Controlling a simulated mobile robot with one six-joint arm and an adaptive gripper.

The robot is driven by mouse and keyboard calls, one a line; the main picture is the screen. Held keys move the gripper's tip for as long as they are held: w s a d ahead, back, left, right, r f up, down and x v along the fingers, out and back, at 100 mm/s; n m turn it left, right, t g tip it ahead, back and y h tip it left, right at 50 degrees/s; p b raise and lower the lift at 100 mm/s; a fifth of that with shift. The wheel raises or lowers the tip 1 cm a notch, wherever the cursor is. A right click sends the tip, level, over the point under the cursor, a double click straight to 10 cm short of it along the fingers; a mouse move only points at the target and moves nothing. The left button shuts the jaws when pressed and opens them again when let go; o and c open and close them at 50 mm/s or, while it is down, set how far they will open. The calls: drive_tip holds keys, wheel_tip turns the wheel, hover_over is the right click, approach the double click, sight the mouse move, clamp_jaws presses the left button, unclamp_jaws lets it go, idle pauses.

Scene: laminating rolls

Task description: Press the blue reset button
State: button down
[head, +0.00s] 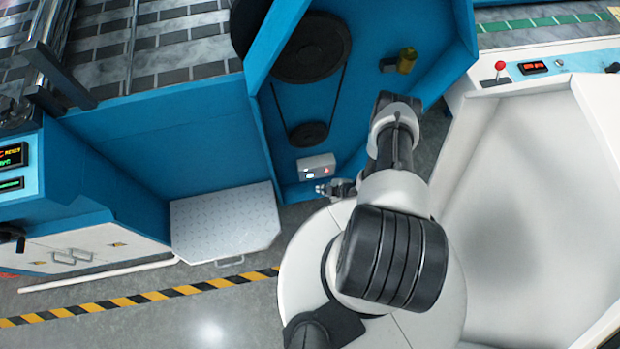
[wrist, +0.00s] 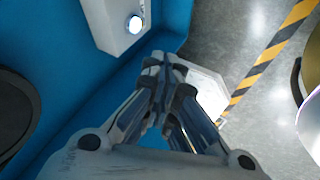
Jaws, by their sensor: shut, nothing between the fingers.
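A small light-grey control box (head: 317,162) is mounted on the blue machine panel, below the lower black pulley. In the wrist view the lit button (wrist: 135,25) shows on the box (wrist: 108,22) at the top, just above and left of my fingertips. My gripper (head: 321,188) is just below the box in the head view. In the wrist view my gripper (wrist: 165,62) has its fingers together and empty, apart from the button.
Black pulleys (head: 308,48) and a belt sit on the blue panel. A yellow knob (head: 406,60) stands upper right. A grey step plate (head: 224,224) is at the left. A white machine (head: 530,170) flanks my arm on the right. Yellow-black tape (head: 140,298) crosses the floor.

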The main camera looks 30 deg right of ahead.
sight(310, 176)
drive_tip(key=w+a+f+b, duration=0.1)
drive_tip(key=w+f+b, duration=0.5)
drive_tip(key=w+f, duration=0.2)
drive_tip(key=shift+w+f+b, duration=0.25)
drive_tip(key=shift+w+b, duration=0.05)
drive_tip(key=shift+w, duration=0.3)
